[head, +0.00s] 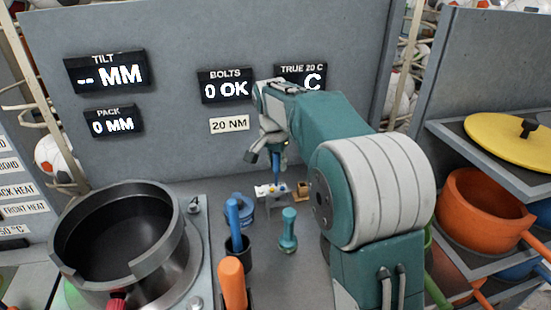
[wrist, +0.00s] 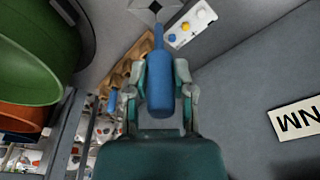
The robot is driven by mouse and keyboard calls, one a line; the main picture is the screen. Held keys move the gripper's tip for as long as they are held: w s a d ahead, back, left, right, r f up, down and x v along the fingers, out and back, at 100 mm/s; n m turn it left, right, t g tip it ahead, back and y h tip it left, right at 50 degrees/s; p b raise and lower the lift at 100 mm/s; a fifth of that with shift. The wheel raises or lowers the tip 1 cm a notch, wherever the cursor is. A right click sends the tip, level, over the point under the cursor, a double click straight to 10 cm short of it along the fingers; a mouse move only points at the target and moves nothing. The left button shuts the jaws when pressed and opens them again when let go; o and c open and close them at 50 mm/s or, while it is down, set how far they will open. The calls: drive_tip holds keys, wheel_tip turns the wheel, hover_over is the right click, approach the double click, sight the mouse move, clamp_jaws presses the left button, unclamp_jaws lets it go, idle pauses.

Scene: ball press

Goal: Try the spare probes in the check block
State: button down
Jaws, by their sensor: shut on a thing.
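My gripper (wrist: 160,78) is shut on a blue probe (wrist: 160,95), with its thin tip pointing away from the palm. In the head view my gripper (head: 272,152) hangs over the back of the bench, with the blue probe (head: 277,167) below it. A grey block with a dark recess (wrist: 155,6), likely the check block, is at the top edge of the wrist view. The tip lines up near that recess; I cannot tell whether it is inside. A brown holder (wrist: 122,72) stands to the left, with another blue probe (wrist: 112,98) by it.
A white panel with coloured buttons (head: 262,189) is beside the probe. A large black ring (head: 70,240) is left; orange pans (head: 480,215) are right.

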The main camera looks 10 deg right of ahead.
sight(278, 170)
drive_tip(key=shift+d, duration=0.15)
drive_tip(key=shift+f, duration=2)
drive_tip(key=shift+f, duration=0.1)
drive_tip(key=shift+f, duration=0.65)
drive_tip(key=shift+f, duration=0.15)
drive_tip(key=shift+f, duration=0.65)
drive_tip(key=shift+f, duration=0.1)
